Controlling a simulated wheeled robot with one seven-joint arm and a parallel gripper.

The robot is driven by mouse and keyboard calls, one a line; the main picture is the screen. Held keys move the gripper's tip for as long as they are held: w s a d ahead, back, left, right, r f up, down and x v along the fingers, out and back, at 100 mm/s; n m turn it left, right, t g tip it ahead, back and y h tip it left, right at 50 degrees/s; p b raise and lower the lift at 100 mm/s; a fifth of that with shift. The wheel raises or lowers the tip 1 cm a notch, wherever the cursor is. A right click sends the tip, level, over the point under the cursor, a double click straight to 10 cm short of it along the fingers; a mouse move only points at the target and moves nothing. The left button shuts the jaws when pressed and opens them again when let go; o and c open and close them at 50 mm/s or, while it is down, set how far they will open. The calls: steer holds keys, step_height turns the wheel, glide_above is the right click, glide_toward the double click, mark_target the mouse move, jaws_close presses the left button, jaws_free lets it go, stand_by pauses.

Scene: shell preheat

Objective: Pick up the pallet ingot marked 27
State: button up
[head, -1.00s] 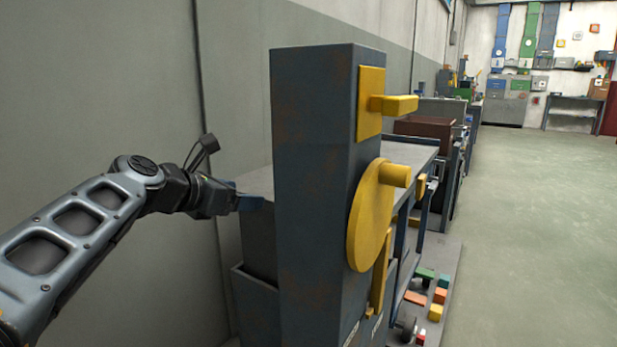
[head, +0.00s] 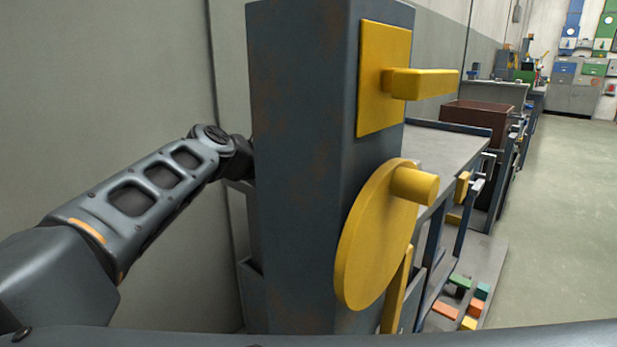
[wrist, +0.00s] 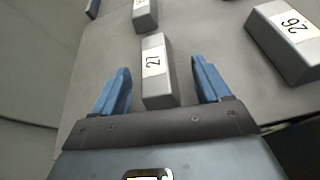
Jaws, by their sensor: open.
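A grey ingot with a white label (wrist: 154,72), which looks like 27, lies on the grey tabletop in the wrist view. My gripper (wrist: 161,65) is open, with one blue finger on each side of this ingot. The ingot's near end lies between the fingers, close to the palm, with a gap visible on both sides. I cannot tell whether the fingers are low enough to straddle it. In the head view my gripper is hidden behind the dark post.
An ingot marked 26 (wrist: 285,42) lies to the right, and another ingot (wrist: 145,15) lies just beyond, its label cut off. In the head view a dark post (head: 300,170) with a yellow wheel (head: 372,235) and handle stands close in front, before the grey bench (head: 440,145).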

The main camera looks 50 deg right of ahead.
steer(key=b+x, duration=0.1)
steer(key=x, duration=0.4)
steer(key=shift+w+d+r+b, duration=0.15)
steer(key=shift+w+r+b, duration=0.05)
steer(key=shift+b, duration=0.15)
jaws_close()
stand_by(0.4)
